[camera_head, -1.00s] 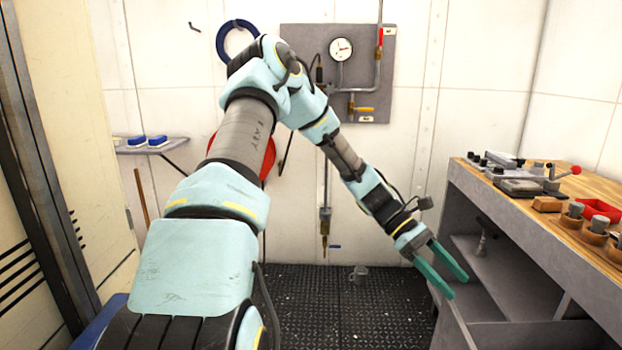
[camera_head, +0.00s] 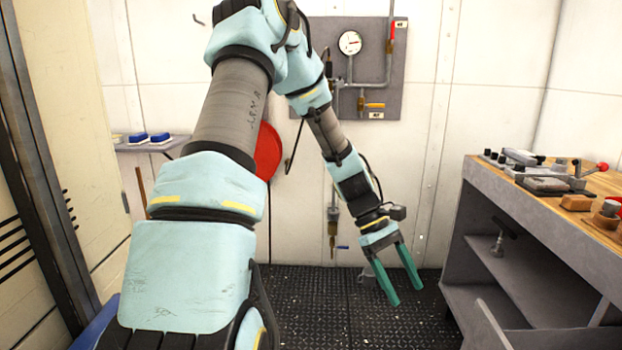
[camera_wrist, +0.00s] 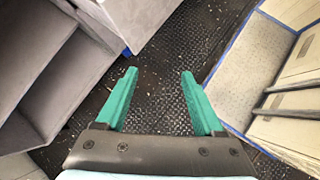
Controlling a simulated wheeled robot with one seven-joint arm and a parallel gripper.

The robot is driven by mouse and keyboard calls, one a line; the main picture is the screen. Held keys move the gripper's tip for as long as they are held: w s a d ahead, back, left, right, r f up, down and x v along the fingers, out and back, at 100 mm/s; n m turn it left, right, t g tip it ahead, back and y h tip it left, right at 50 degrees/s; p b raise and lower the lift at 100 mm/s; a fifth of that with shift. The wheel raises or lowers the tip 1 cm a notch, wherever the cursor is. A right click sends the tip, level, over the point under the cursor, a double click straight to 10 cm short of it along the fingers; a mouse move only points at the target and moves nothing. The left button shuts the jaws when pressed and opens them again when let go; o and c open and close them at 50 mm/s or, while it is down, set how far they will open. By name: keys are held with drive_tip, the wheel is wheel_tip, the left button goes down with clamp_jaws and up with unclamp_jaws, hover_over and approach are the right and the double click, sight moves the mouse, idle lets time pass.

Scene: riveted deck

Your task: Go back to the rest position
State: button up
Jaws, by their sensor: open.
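My gripper (camera_head: 400,276) has two green fingers that stand apart with nothing between them. In the head view it hangs low on the angled arm, pointing down and slightly right, left of the workbench and in front of the back wall. In the wrist view the open fingers (camera_wrist: 160,103) show against the dark studded floor (camera_wrist: 157,84). Part of the back wall and floor is hidden behind my arm.
A workbench (camera_head: 540,217) with tools and open shelves stands at the right. A gauge panel (camera_head: 375,75) with pipes and a red disc (camera_head: 268,152) are on the back wall. A small shelf (camera_head: 165,144) with blue items is at the left. Floor between is clear.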

drive_tip(key=a+m+t+y+b, duration=0.5)
drive_tip(key=a+m+t+b, duration=0.25)
drive_tip(key=a, duration=1.75)
wheel_tip(320, 180, up, 17)
drive_tip(key=p, duration=1.8)
drive_tip(key=shift+s+n, duration=0.25)
drive_tip(key=shift+n, duration=0.1)
